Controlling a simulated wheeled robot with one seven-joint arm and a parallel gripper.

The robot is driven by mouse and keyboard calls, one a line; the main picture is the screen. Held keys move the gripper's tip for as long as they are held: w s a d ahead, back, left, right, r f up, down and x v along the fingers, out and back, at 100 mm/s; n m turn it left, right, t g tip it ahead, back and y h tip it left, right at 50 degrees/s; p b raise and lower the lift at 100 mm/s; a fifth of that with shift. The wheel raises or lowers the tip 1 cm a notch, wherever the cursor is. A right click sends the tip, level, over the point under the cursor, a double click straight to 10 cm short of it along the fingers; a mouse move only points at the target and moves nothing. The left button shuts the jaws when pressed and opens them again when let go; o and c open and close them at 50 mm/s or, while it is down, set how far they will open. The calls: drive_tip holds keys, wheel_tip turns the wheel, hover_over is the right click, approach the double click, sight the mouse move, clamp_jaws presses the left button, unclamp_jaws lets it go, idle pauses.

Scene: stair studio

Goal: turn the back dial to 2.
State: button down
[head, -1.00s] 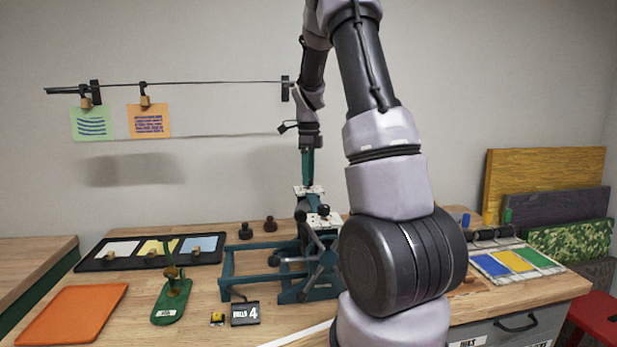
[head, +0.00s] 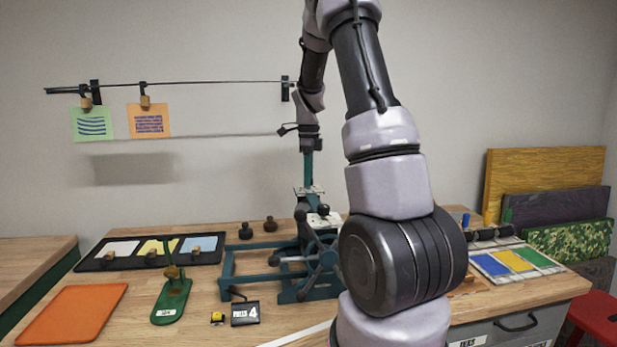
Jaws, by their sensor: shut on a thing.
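The teal press (head: 300,291) stands on the bench at the middle, partly behind my arm. On its top are two pale dial plates, a back one (head: 317,189) and a front one (head: 313,220) with a black knob (head: 323,210).
A spoked handwheel (head: 318,259) is on the press front. Two loose dark knobs (head: 246,231) (head: 270,224) stand left of the press. An orange tray (head: 71,313) lies at the left.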

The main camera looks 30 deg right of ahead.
drive_tip(key=n, duration=0.3)
drive_tip(key=shift+n, duration=0.4)
drive_tip(key=n, duration=0.3)
drive_tip(key=shift+n, duration=0.4)
drive_tip(key=n, duration=1)
drive_tip(key=shift+n, duration=0.4)
drive_tip(key=n, duration=0.3)
drive_tip(key=shift+n, duration=0.3)
drive_tip(key=n, duration=0.6)
drive_tip(key=shift+n, duration=0.4)
drive_tip(key=c, duration=0.5)
unclamp_jaws()
